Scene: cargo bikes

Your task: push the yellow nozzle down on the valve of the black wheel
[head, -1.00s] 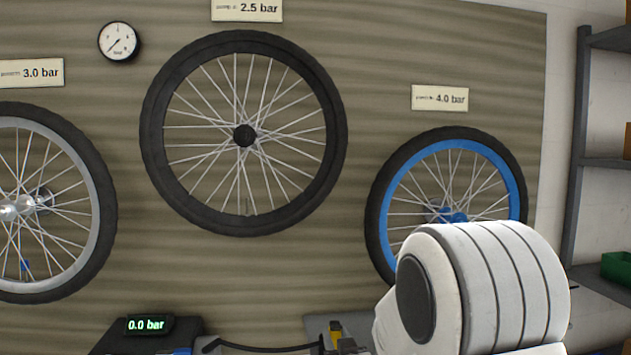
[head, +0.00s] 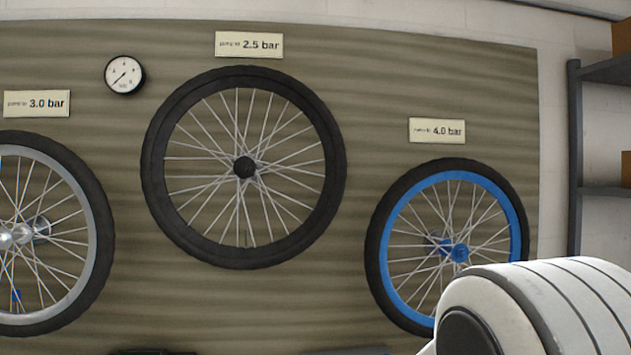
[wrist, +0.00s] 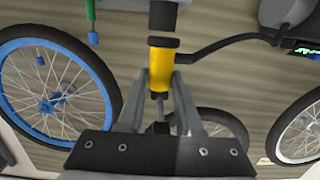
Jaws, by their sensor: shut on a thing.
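The black wheel (head: 158,180) hangs on the wall board in the middle of the head view. Its valve (head: 247,240) is a faint thin stub at the inner bottom of the rim. In the wrist view, part of the black wheel (wrist: 238,130) shows behind my gripper, mostly hidden. My gripper (wrist: 160,82) is shut on the yellow nozzle (wrist: 158,68), which sits between its two fingers. A black hose (wrist: 215,43) runs from the nozzle to the right. The nozzle looks apart from the valve, though the valve is not visible in the wrist view. My gripper is outside the head view.
A blue-rimmed wheel (head: 374,240) hangs at right and a silver-rimmed wheel (head: 98,240) at left. Signs (head: 249,45) and a round gauge (head: 124,75) are on the board. Shelving (head: 575,160) stands at far right. A green display (wrist: 307,52) shows in the wrist view.

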